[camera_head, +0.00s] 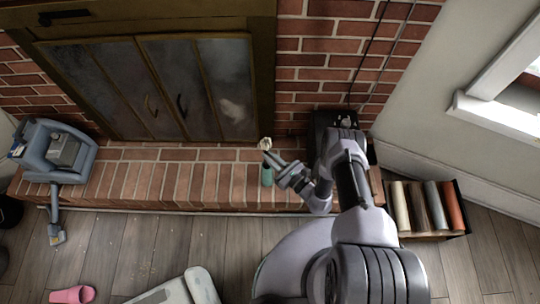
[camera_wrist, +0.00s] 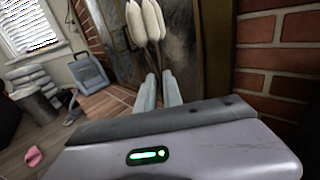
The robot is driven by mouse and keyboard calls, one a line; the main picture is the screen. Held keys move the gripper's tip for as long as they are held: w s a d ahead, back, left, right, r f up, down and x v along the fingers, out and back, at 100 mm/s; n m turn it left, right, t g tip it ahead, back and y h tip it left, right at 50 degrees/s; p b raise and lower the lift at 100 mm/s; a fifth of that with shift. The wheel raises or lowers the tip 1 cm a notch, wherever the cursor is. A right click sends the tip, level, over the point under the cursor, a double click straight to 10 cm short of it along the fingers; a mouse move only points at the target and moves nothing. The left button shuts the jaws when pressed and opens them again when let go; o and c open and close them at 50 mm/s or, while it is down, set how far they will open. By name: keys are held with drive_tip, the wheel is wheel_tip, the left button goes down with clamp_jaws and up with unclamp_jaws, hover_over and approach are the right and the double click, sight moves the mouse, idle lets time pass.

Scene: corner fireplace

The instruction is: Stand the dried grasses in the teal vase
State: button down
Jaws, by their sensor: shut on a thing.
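The teal vase (camera_head: 267,177) stands on the brick hearth, partly hidden behind my gripper. My gripper (camera_head: 270,156) is shut on the dried grasses, just above and beside the vase's top in the head view. The pale heads of the dried grasses (camera_head: 265,143) show beyond the fingertips. In the wrist view the grasses (camera_wrist: 146,22) are several whitish plumes rising upright beyond my gripper's fingers (camera_wrist: 159,88). Their stems are mostly hidden, and I cannot tell whether their lower ends are inside the vase. The vase is not visible in the wrist view.
The brick hearth (camera_head: 150,182) runs before the glass-doored fireplace (camera_head: 160,85). A blue-grey vacuum cleaner (camera_head: 45,152) sits at the hearth's left end. A crate of rolls (camera_head: 466,230) stands at the right. A pink slipper (camera_head: 72,294) lies on the wooden floor.

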drive_tip(key=c, duration=1.4)
unclamp_jaws()
drive_tip(key=p+v, duration=0.3)
drive_tip(key=v, duration=1.4)
drive_tip(key=shift+s, duration=0.15)
drive_tip(key=shift+d+f, duration=0.1)
drive_tip(key=shift+d, duration=0.05)
